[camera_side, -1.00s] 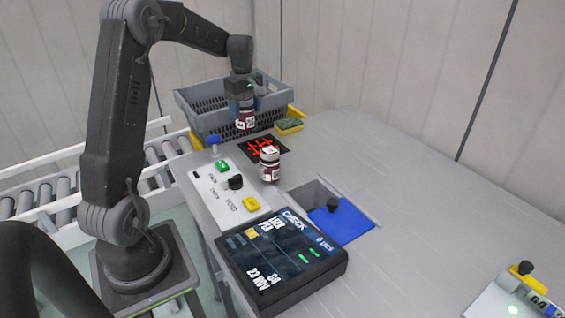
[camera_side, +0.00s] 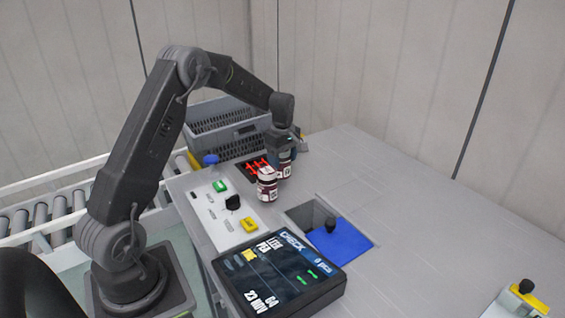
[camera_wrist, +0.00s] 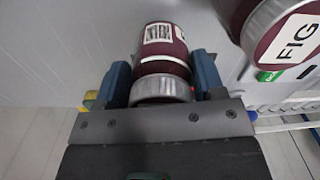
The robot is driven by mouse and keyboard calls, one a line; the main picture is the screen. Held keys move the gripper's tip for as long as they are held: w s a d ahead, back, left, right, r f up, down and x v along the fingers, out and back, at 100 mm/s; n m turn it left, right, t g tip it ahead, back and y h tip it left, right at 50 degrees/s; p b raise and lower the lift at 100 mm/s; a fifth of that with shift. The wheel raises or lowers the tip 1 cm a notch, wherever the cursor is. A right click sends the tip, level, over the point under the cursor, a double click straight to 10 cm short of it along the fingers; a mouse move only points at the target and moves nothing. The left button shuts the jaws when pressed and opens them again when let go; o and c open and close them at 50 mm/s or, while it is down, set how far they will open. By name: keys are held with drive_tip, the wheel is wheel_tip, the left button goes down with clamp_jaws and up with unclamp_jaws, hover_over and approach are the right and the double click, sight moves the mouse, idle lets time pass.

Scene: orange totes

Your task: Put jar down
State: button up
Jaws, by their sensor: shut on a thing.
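My gripper (camera_side: 286,160) is shut on a jar with dark red contents and a white label; the jar (camera_side: 286,172) shows low between the fingers in the side view. In the wrist view the held jar (camera_wrist: 163,55) lies between the two blue fingers (camera_wrist: 162,84), its silver lid toward the palm. A second jar (camera_side: 267,186) stands upright on the table just left of the held one in the side view. Its lid, marked FIG, fills the upper right of the wrist view (camera_wrist: 285,30). I cannot tell whether the held jar touches the table.
A grey crate (camera_side: 222,118) stands behind, beside the roller conveyor (camera_side: 45,214). A red-marked black pad (camera_side: 250,168) lies near the jars. A white button panel (camera_side: 212,217), a square opening with a blue flap (camera_side: 342,240) and a display (camera_side: 280,274) are in front.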

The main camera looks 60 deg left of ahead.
drive_tip(key=shift+f, duration=0.7)
drive_tip(key=shift+f, duration=0.1)
drive_tip(key=o, duration=1.2)
drive_tip(key=shift+f, duration=0.1)
drive_tip(key=shift+c, duration=0.2)
